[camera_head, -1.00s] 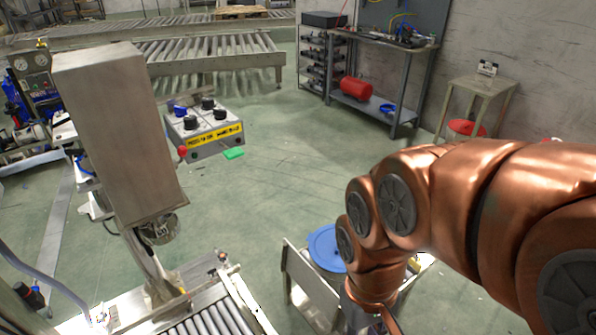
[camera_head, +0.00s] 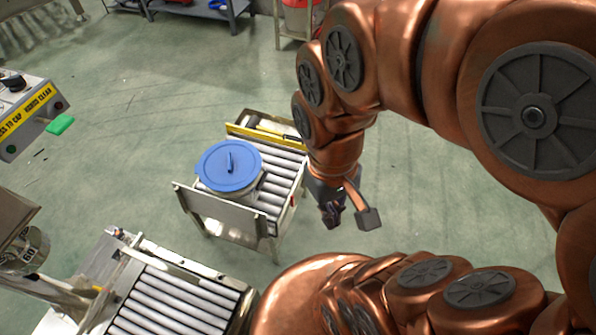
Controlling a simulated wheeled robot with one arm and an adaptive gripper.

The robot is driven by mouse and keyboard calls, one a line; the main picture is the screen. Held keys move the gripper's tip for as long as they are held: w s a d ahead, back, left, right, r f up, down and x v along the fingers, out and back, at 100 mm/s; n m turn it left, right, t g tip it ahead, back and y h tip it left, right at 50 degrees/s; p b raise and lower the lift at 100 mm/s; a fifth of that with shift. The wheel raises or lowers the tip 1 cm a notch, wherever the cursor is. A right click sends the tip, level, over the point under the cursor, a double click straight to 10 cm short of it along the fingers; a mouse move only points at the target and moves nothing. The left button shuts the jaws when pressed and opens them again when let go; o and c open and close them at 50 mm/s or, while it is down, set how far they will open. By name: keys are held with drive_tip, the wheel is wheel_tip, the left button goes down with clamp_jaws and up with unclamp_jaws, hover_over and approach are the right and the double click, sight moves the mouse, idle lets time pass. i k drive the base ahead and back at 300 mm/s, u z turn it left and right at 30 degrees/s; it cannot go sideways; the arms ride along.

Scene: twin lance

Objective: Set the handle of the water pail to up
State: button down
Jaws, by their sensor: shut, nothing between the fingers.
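A round container with a blue lid (camera_head: 214,176) stands on a short roller stand (camera_head: 285,168) left of my arm. A small blue bar (camera_head: 230,162) sticks up from the middle of the lid. A red pail (camera_head: 303,18) shows at the top edge, on a metal stand, partly cut off. I cannot tell for certain which of the two is the water pail, and no bail handle is clear on either. My gripper (camera_head: 331,216) is shut and empty. It hangs to the right of the roller stand, apart from the lidded container and far from the red pail.
A control box (camera_head: 30,115) with a green tab is at the left. A roller conveyor (camera_head: 170,300) lies at the lower left. Dark tools lie by the yellow rail (camera_head: 265,134) of the roller stand. A shelf (camera_head: 190,10) is at the top. Green floor lies open around the stand.

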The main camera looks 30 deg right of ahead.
sight(247, 201)
drive_tip(key=z, duration=0.55)
drive_tip(key=k, duration=0.9)
drive_tip(key=u, duration=1.05)
drive_tip(key=i, duration=0.5)
drive_tip(key=z, duration=0.05)
